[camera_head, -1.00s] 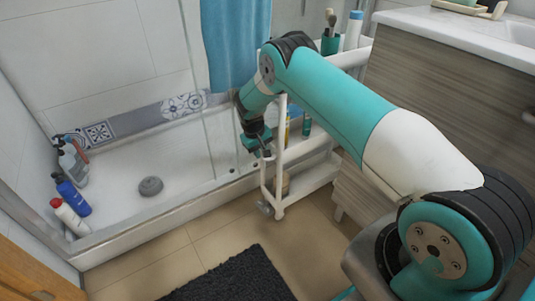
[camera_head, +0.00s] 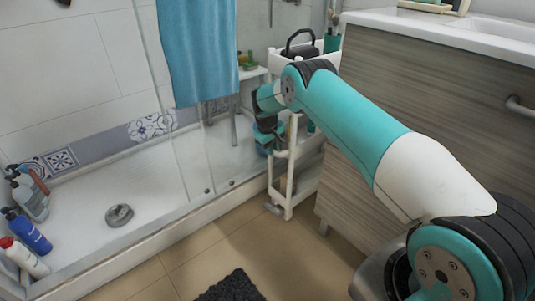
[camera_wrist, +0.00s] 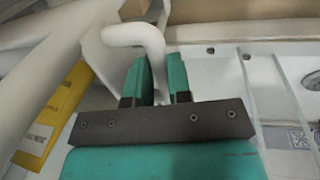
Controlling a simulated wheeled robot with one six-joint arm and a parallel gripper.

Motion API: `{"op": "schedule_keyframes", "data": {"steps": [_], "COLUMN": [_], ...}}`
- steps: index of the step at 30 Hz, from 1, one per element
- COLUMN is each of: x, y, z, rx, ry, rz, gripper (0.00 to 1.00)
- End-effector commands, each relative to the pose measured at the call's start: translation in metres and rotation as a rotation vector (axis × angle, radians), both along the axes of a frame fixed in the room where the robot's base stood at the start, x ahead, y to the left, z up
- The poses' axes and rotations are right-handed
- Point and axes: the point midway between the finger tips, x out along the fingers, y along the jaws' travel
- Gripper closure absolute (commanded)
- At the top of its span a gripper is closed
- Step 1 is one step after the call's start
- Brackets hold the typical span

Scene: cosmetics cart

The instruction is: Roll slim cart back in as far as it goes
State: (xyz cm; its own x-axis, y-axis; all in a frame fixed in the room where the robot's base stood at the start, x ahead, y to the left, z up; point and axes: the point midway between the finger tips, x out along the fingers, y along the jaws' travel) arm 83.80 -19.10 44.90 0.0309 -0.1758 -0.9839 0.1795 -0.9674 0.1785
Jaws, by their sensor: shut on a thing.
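The slim white cart (camera_head: 290,178) stands upright between the shower tray and the wood-grain vanity, its front end sticking out slightly past the vanity front. My gripper (camera_head: 274,148) is at the cart's front end, partly hidden by my arm. In the wrist view, the teal fingers of my gripper (camera_wrist: 160,72) are shut on the cart's bent white handle (camera_wrist: 140,34), which runs down between them. The cart's top tier bears a black item with a loop handle (camera_head: 300,46) and a green cup (camera_head: 332,42). My arm hides part of the upper cart.
The vanity (camera_head: 420,110) borders the cart on the right. The shower tray's raised edge (camera_head: 190,217) and glass run along its left. A blue towel (camera_head: 197,50) hangs beyond. A dark mat (camera_head: 235,287) lies on the tile floor in front. Several bottles (camera_head: 32,232) stand at far left.

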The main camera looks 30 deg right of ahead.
Motion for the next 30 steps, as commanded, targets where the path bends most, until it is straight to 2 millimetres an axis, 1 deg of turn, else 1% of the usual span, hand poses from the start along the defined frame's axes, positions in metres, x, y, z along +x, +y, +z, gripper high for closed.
{"op": "schedule_keyframes", "data": {"steps": [1, 6, 19, 20, 21, 22, 23, 30], "x": [0.001, 0.003, 0.004, 0.004, 0.004, 0.004, 0.004, 0.004], "y": [-0.004, -0.011, -0.018, -0.019, -0.019, -0.019, -0.018, -0.013], "z": [-0.002, -0.001, 0.000, 0.000, 0.000, 0.000, 0.000, 0.000], "rx": [-0.001, -0.001, -0.004, -0.004, -0.005, -0.004, -0.004, -0.002], "ry": [-0.003, -0.003, -0.010, -0.010, -0.010, -0.010, -0.009, -0.005], "rz": [-0.003, 0.000, -0.005, -0.006, -0.006, -0.006, -0.007, -0.001], "gripper": [1.00, 1.00, 1.00, 0.77, 0.67, 0.60, 0.56, 0.56]}}
